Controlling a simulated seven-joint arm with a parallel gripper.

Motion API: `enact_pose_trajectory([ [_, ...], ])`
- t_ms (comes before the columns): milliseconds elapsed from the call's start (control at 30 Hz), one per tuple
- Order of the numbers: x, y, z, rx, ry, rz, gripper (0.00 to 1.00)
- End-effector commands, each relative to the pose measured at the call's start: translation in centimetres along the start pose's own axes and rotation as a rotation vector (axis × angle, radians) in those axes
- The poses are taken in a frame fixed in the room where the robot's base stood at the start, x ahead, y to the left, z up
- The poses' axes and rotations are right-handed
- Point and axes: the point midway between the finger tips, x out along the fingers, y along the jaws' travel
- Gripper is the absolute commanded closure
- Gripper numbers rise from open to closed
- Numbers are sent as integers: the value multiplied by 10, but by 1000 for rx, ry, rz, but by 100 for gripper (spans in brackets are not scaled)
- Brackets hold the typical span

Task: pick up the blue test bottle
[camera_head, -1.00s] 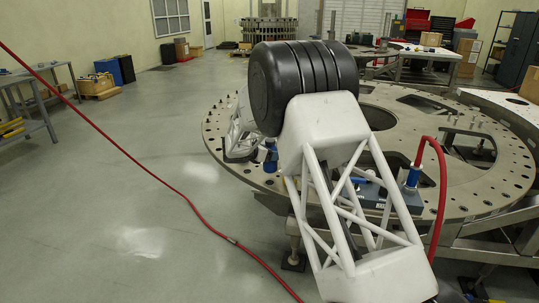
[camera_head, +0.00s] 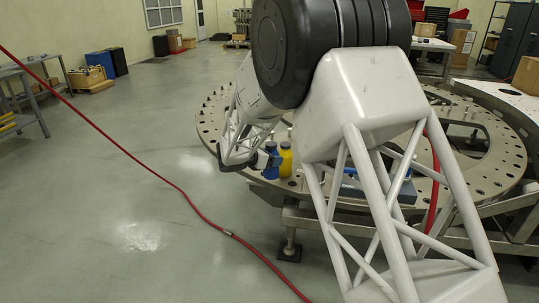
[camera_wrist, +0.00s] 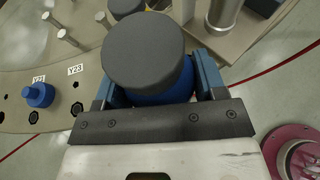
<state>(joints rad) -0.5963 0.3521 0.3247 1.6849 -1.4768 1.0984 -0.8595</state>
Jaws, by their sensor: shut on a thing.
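The blue test bottle (camera_wrist: 165,90) has a wide dark grey cap and sits between the two blue fingers of my gripper (camera_wrist: 158,78) in the wrist view. The fingers are shut on its sides, and the cap hides much of the blue body. In the head view the blue bottle (camera_head: 270,163) is at the near left edge of the round plate, with my gripper (camera_head: 262,160) beside it. I cannot tell whether its base touches the plate.
A yellow bottle (camera_head: 286,160) stands close to the right of the blue one. The round metal plate (camera_head: 212,118) has many holes. A small blue fitting (camera_wrist: 38,95) sits near printed labels. A pink ring (camera_wrist: 292,150) is at lower right. A red hose (camera_head: 165,185) crosses the floor.

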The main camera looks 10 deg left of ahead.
Motion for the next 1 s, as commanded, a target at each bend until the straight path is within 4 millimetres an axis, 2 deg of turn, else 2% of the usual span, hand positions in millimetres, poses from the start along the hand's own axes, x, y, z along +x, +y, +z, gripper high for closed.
enact_pose_trajectory([
  [300, -6, -11, -1, 1, 0, 0, 77],
  [1000, -6, -12, 0, 2, 0, -1, 77],
])
